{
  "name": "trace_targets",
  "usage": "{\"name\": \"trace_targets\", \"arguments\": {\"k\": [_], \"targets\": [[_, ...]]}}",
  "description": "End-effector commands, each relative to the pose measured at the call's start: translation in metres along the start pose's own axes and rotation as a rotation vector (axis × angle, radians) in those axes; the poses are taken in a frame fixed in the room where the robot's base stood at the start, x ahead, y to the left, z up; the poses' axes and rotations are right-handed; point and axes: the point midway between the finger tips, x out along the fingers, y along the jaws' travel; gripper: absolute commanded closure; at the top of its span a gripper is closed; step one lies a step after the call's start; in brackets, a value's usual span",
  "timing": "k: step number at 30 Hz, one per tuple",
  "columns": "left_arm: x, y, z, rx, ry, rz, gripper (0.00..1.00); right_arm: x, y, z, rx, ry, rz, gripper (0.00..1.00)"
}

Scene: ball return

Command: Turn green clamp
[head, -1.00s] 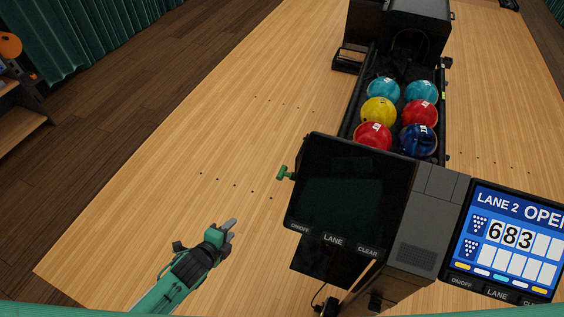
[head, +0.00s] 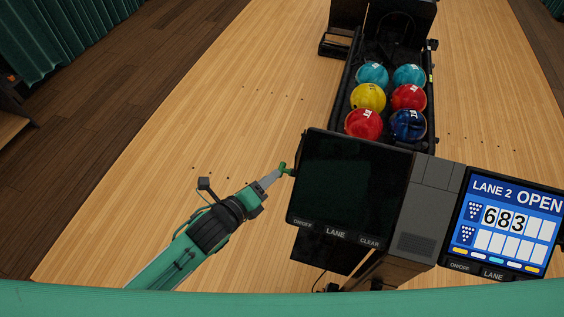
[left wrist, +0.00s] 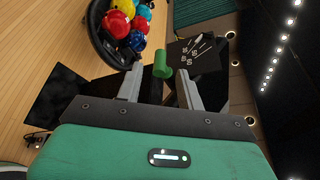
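The green clamp (head: 284,169) sticks out from the left edge of the dark left monitor (head: 350,183). In the left wrist view the clamp (left wrist: 162,65) shows as a green knob between and just beyond my finger tips. My left gripper (head: 277,174) is at the clamp in the head view. In the left wrist view the left gripper (left wrist: 160,77) is open, with a finger on each side of the knob and gaps visible. Whether either finger touches it I cannot tell. My right gripper is not in view.
A ball return (head: 338,120) with several coloured balls stands behind the monitor. A lit scoring screen (head: 503,222) is at the right. A grey cabinet (head: 428,205) stands between the screens. The wooden lane floor (head: 215,130) left of the monitor is clear.

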Motion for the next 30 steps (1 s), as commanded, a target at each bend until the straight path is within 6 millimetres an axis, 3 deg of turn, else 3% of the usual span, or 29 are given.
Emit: {"name": "trace_targets", "arguments": {"k": [3, 10, 15, 24, 25, 30], "targets": [[0.023, -0.003, 0.002, -0.003, -0.001, -0.001, 0.62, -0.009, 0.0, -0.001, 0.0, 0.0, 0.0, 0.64], [0.055, -0.002, 0.001, -0.002, 0.0, -0.001, 0.62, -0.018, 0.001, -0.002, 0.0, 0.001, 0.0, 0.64], [0.066, -0.001, 0.0, -0.002, 0.0, 0.0, 0.62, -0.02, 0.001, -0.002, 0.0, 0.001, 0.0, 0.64], [0.068, 0.0, 0.0, -0.001, 0.0, 0.0, 0.62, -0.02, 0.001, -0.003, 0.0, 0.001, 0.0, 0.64], [0.068, 0.0, 0.0, -0.001, 0.0, 0.0, 0.64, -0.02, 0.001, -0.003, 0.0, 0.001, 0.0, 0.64], [0.068, 0.001, 0.0, -0.001, 0.0, 0.001, 0.97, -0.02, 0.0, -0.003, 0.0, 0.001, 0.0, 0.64]]}}
